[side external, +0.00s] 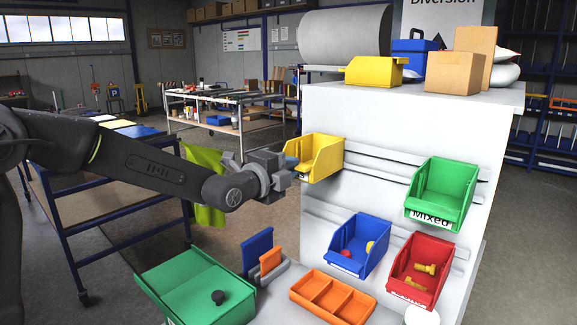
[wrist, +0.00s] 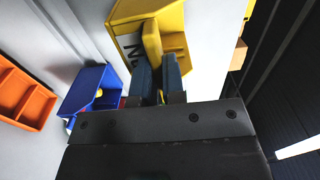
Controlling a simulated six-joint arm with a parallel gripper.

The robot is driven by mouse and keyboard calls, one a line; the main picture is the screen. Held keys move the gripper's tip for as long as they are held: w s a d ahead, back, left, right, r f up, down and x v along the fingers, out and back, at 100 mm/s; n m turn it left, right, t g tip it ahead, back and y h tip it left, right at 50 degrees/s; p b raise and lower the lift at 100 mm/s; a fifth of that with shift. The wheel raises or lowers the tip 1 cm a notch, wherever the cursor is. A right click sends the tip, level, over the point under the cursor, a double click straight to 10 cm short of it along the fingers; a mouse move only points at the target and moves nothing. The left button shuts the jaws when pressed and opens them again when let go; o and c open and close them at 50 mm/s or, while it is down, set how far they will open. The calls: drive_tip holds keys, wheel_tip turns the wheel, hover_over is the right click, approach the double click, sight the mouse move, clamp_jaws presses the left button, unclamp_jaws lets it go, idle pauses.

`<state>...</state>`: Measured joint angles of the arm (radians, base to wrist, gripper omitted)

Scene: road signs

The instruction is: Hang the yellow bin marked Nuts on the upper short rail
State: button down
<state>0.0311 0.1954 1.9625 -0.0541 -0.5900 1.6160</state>
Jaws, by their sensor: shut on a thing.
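The yellow bin (side external: 321,158) is upright at the left end of the upper rail (side external: 385,160) on the white panel. Whether its back is hooked on the rail or just in front of it cannot be told. My gripper (side external: 288,168) is shut on its front wall. In the wrist view the yellow bin (wrist: 172,18) shows part of a white label with an N, the rest being hidden. My gripper's dark fingers (wrist: 158,76) pinch a yellow edge of the bin there.
A green bin marked Mixed (side external: 442,188) hangs at the right. A blue bin (side external: 358,243) and red bin (side external: 420,268) hang on the lower rail (side external: 318,212). An orange tray (side external: 332,298) and green tray (side external: 195,287) lie below. Another yellow bin (side external: 374,72) and boxes stand on top.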

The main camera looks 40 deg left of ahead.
drive_tip(key=c, duration=1.1)
unclamp_jaws()
drive_tip(key=shift+s, duration=0.15)
drive_tip(key=s+f+n+g, duration=0.2)
drive_tip(key=s+n+g, duration=0.2)
drive_tip(key=s, duration=0.7)
drive_tip(key=s+f+n+g, duration=0.3)
drive_tip(key=s+n, duration=0.5)
drive_tip(key=s, duration=0.3)
drive_tip(key=s+a+f+n+g, duration=0.1)
drive_tip(key=s+f+n+g, duration=0.2)
drive_tip(key=s, duration=0.8)
drive_tip(key=shift+s+f+n+g, duration=0.15)
drive_tip(key=shift+s+n+g, duration=0.05)
drive_tip(key=shift+n+g, duration=0.5)
drive_tip(key=shift+s+f+n+g, duration=0.1)
drive_tip(key=shift+s+n+g, duration=0.1)
drive_tip(key=shift+n+g, duration=0.45)
